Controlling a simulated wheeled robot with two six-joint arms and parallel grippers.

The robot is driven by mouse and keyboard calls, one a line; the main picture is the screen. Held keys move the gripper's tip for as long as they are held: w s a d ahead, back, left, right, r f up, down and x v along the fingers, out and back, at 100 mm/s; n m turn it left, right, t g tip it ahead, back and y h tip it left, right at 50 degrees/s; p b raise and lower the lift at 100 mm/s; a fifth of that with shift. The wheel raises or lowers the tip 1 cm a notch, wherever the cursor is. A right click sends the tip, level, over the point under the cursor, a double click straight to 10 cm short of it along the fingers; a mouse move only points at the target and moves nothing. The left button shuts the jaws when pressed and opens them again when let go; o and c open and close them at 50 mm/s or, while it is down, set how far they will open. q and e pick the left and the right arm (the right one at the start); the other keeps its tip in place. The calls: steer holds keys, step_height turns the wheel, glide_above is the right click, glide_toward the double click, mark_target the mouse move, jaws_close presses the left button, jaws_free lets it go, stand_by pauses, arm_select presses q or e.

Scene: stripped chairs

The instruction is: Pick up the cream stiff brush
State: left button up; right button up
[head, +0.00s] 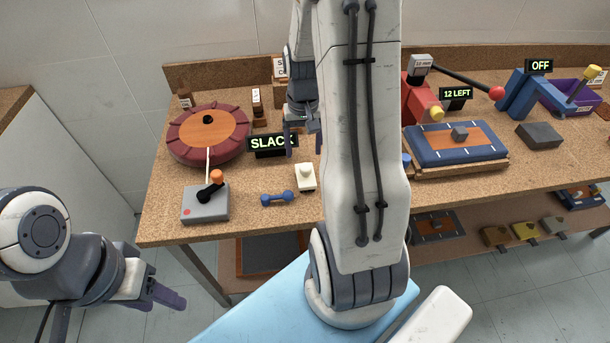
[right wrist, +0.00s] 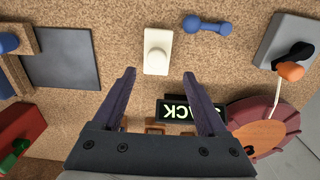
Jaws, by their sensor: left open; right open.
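The cream block with a round knob on top, which looks like the cream stiff brush (head: 305,177), lies on the cork bench top near the front edge. In the right wrist view the brush (right wrist: 156,52) lies just beyond my fingertips, roughly centred between them. My right gripper (head: 302,136) is open and empty above the bench, behind the brush; its two fingers also show in the right wrist view (right wrist: 158,78). My arm link hides the bench just right of the brush. My left gripper (head: 160,294) is low at the left, off the bench, open and empty.
A blue dumbbell-shaped piece (head: 277,198) and a grey lever box (head: 206,202) sit left of the brush. A SLACK sign (head: 270,144) and a round red-orange cushion (head: 207,135) are behind. A dark flat pad (right wrist: 60,57) lies beside the brush in the right wrist view.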

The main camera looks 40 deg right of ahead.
mark_target(306, 167)
steer(key=f, duration=0.7)
steer(key=shift+s+d+f+p, duration=0.2)
steer(key=shift+f+p, duration=0.15)
steer(key=shift+f, duration=0.05)
steer(key=shift+c, duration=0.3)
jaws_close()
